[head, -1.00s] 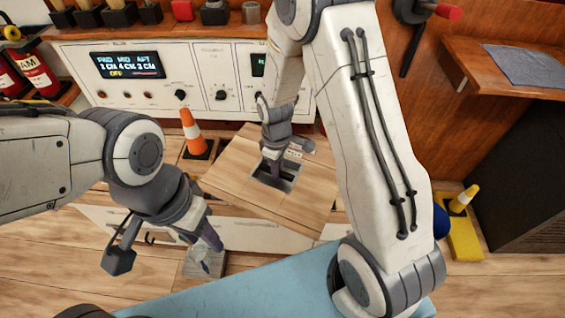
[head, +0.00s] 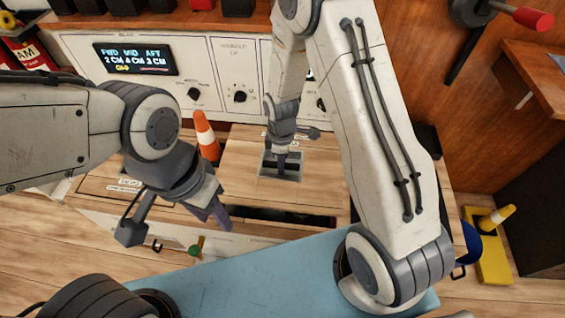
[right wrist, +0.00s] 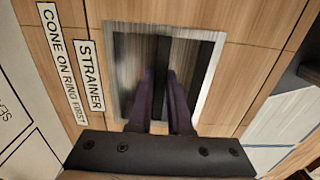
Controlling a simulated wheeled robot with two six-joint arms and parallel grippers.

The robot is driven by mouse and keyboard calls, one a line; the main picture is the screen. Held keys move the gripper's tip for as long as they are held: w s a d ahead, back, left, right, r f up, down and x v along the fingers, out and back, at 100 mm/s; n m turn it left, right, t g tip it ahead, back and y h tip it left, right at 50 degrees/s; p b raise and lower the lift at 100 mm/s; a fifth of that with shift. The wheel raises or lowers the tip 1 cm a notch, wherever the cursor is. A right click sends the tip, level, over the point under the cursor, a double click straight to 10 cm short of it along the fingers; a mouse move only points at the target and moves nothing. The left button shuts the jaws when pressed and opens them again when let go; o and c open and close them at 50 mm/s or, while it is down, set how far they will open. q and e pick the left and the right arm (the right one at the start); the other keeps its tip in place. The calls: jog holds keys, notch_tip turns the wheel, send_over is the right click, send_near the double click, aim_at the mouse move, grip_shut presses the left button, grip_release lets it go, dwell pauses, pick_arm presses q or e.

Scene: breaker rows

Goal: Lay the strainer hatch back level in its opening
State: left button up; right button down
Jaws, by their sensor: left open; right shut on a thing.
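The strainer hatch (head: 245,180) is a pale wooden panel with a recessed metal pull. It also shows in the right wrist view (right wrist: 255,65), with a STRAINER label beside the pull. My right gripper (head: 281,168) points down into the recess and is shut on the pull's dark bar; its fingers (right wrist: 160,100) straddle the bar. A dark strip of the opening (head: 280,216) shows along the hatch's near edge, so the hatch does not cover it there. Whether its far edge is seated is hard to tell. My left gripper (head: 222,215) is open and empty, left of the opening.
An orange and white cone (head: 207,137) stands at the hatch's far left corner. A white control panel (head: 225,70) rises behind. A green-handled valve (head: 196,247) is at the near left. A yellow stand (head: 490,245) is at the right.

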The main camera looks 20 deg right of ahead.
jog(key=shift+w+r, duration=0.1)
jog(key=shift+w, duration=0.45)
pick_arm(q)
jog(key=shift+w+a, duration=0.2)
jog(key=shift+w, duration=0.25)
jog(key=shift+r, duration=0.1)
jog(key=shift+r, duration=0.1)
pick_arm(e)
jog(key=shift+d+r+p, duration=0.1)
jog(key=shift+p, duration=0.2)
notch_tip(320, 180, down, 5)
jog(key=b, duration=0.3)
pick_arm(q)
notch_tip(320, 180, down, 4)
jog(key=shift+d+r+b, duration=0.1)
jog(key=shift+r+b, duration=0.15)
jog(key=shift+b, duration=0.15)
pick_arm(e)
jog(key=shift+f, duration=0.5)
pick_arm(q)
jog(key=shift+r, duration=0.25)
